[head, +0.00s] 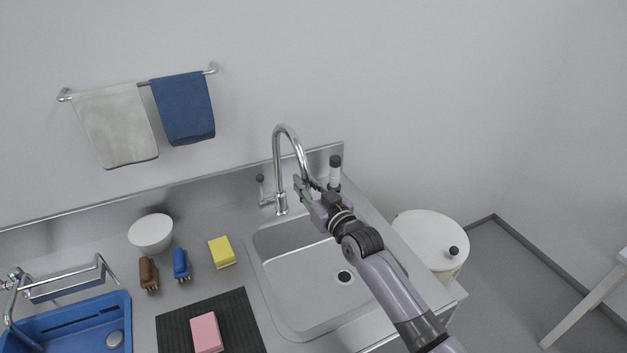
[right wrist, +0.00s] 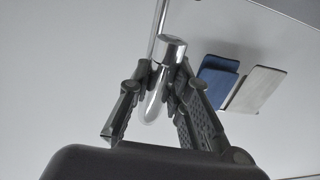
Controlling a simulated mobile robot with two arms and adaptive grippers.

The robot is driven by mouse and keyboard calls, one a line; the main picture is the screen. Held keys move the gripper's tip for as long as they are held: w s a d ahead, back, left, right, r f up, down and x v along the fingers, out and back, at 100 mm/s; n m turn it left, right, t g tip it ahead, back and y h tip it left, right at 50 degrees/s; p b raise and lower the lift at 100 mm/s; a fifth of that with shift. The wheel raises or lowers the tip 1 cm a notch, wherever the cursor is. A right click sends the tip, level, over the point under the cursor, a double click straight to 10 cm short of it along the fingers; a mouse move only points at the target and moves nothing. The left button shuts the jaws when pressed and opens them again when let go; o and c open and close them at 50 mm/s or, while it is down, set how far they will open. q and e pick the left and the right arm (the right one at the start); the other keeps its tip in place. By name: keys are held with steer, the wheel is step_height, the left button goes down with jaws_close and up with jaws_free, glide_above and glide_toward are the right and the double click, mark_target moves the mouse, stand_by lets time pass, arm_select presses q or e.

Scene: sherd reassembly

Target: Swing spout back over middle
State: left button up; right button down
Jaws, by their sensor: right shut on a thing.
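The chrome spout (head: 281,150) rises behind the sink (head: 318,318) and arcs over to the right, its end at my right gripper. My right gripper (head: 304,188) is shut on the spout near its downturned end, above the back of the basin. In the right wrist view the spout (right wrist: 153,105) stands between the two fingers of the right gripper (right wrist: 158,85). The tap's side lever (head: 261,183) stands left of the spout's base. The fingers hide part of the spout's end in the head view. My left gripper is not in view.
A dark-capped bottle (head: 335,172) stands close behind the right gripper. A yellow sponge (head: 221,251), two brushes and a white bowl (head: 151,233) are on the counter left of the sink. A white lidded bin (head: 431,240) stands to the right.

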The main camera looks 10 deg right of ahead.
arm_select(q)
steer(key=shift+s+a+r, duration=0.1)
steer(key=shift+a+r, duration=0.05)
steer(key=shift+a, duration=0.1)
arm_select(e)
steer(key=shift+s+a, duration=0.2)
steer(key=shift+a, duration=0.4)
steer(key=c, duration=1.5)
jaws_free()
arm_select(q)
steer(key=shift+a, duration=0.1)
arm_select(e)
steer(key=shift+o, duration=0.2)
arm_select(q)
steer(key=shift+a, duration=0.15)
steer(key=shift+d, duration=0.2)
arm_select(e)
steer(key=v, duration=1.2)
